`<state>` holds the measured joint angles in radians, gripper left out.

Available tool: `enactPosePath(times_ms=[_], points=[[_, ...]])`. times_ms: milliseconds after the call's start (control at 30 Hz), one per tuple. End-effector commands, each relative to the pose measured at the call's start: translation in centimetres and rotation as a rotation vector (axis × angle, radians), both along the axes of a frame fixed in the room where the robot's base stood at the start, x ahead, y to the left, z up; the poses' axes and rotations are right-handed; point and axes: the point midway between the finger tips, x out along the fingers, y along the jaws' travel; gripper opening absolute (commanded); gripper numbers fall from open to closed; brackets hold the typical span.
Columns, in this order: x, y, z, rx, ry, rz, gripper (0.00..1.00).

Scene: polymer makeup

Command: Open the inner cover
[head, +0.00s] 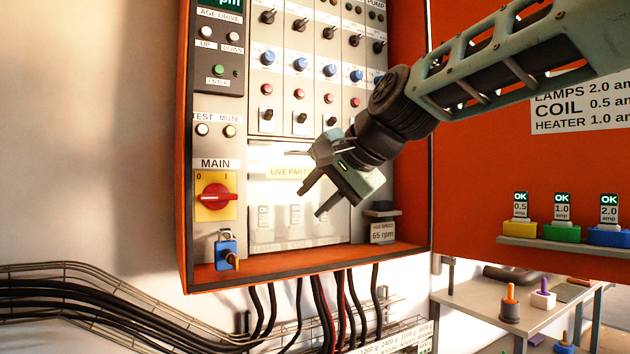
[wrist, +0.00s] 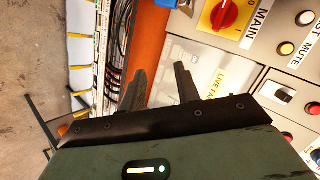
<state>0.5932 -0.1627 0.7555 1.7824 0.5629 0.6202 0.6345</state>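The inner cover (head: 268,215) is a pale see-through panel with a yellow "LIVE PARTS" label, in the lower part of the orange cabinet. It looks shut, flat over several faint fuse shapes behind it. In the wrist view the cover (wrist: 205,75) shows beyond the fingers, its label partly hidden. My gripper (head: 310,200) is in front of the cover's right part and hides some of it. In the wrist view my gripper (wrist: 160,82) has its two dark fingers apart with nothing between them. I cannot tell whether a finger touches the cover.
A red main switch (head: 216,197) and a blue padlock (head: 228,252) are left of the cover. The orange cabinet door (head: 500,150) stands open on the right. Its shelf (head: 560,247) holds coloured fuse blocks. Cables hang below, and a small table (head: 470,310) stands lower right.

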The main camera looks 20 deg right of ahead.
Motion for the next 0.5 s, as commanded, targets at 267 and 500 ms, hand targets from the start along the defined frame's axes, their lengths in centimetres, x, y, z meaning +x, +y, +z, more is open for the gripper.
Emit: enactPosePath(times_ms=[267, 500], points=[[4.1, -7.1, 8.6, 0.335, -0.210, -0.303, 0.32], [4.3, -9.2, 12.4, 0.456, -0.283, -0.375, 0.32]])
